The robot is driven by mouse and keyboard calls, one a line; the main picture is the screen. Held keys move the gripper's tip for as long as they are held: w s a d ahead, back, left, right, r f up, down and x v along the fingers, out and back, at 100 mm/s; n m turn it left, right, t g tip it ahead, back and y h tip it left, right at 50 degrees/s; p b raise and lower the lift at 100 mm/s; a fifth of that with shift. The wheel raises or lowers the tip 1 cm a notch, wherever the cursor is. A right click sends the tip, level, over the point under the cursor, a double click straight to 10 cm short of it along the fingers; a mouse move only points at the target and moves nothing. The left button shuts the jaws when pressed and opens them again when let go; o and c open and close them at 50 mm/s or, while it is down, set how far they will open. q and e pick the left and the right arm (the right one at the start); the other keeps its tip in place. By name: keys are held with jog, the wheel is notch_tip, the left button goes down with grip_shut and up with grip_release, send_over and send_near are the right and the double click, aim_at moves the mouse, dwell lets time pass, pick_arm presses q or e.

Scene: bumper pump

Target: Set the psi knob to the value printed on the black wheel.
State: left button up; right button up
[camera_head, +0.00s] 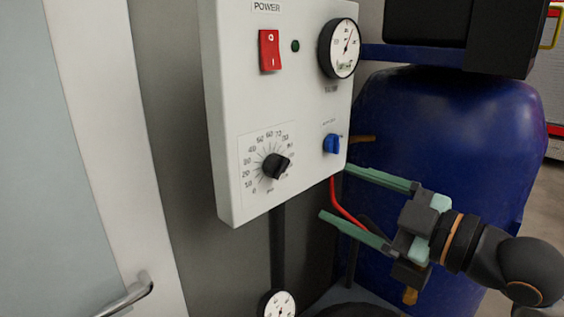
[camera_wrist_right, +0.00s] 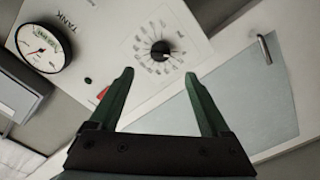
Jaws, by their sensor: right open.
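The black psi knob (camera_head: 275,166) sits low on the white control panel (camera_head: 226,110), inside a printed scale starting at 0. Its grip points to the right, toward the high end of the scale; the exact value is unclear. The knob also shows in the right wrist view (camera_wrist_right: 161,47), beyond the fingertips. My right gripper (camera_head: 335,191) is open and empty, to the right of and slightly below the knob, apart from it. It also shows in the wrist view (camera_wrist_right: 159,74). A dark rounded shape (camera_head: 358,310) at the bottom edge may be the black wheel; no printed value is readable. My left gripper is out of view.
The panel also carries a red power switch (camera_head: 269,50), a tank gauge (camera_head: 341,48) and a blue knob (camera_head: 331,144). A red hose (camera_head: 345,209) hangs behind my right fingers. A blue tank (camera_head: 455,125) stands behind. A small gauge (camera_head: 278,304) is below.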

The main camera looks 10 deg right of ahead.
aim_at(285, 171)
jog(key=p+x, duration=0.4)
jog(key=x, duration=0.8)
jog(key=shift+s+a+p, duration=0.1)
jog(key=shift+p, duration=0.2)
grip_shut()
